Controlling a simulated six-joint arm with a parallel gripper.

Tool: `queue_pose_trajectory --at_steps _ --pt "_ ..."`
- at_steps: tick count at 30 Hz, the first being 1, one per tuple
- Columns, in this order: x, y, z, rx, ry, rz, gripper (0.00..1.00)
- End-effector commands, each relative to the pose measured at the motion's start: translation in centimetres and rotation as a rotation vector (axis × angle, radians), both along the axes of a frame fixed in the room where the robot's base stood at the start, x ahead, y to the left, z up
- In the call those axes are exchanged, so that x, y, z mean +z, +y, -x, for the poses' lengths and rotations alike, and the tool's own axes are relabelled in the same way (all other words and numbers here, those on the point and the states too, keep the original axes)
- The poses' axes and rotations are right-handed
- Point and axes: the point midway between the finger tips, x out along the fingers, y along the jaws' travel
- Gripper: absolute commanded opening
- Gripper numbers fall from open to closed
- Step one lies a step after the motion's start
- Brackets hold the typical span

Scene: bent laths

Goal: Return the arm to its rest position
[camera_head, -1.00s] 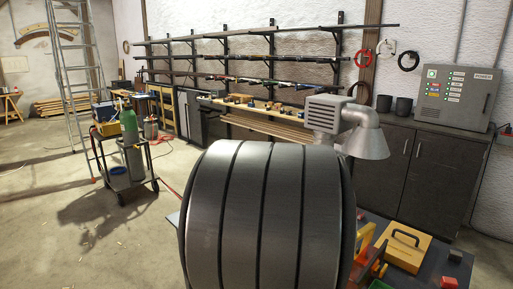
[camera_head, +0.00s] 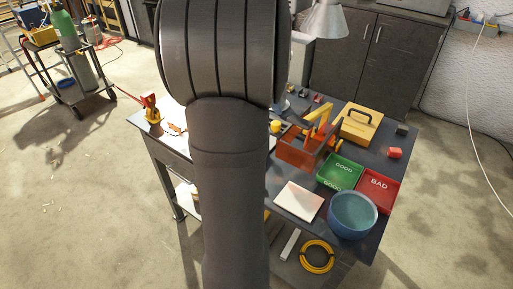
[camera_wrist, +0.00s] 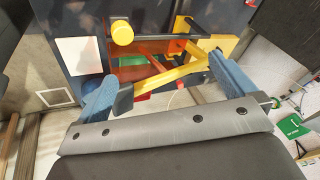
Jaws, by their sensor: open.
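My gripper (camera_wrist: 162,72) shows in the wrist view with its two blue fingers spread wide apart. Nothing is held between them. A yellow bar and an orange-red frame lie beyond the fingertips, over the dark table top. In the head view my own dark arm fills the middle of the picture and hides part of the table. The gripper cannot be made out there.
The dark table (camera_head: 285,205) holds an orange bin (camera_head: 298,152), a yellow case (camera_head: 361,127), a green GOOD tray (camera_head: 340,172), a red BAD tray (camera_head: 379,188) and a blue bowl (camera_head: 353,213). Open floor lies left, with a cylinder cart (camera_head: 78,97).

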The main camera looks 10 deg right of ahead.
Motion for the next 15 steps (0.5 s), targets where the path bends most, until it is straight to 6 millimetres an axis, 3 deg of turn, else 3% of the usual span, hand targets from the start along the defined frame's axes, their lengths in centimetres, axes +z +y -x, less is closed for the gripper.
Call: queue_pose_trajectory --at_steps 9,15 --pt "-2.2 5.3 -0.1 -0.355 0.062 -0.388 1.0" --pt "-3.5 6.2 0.1 -0.402 0.085 -0.438 1.0"
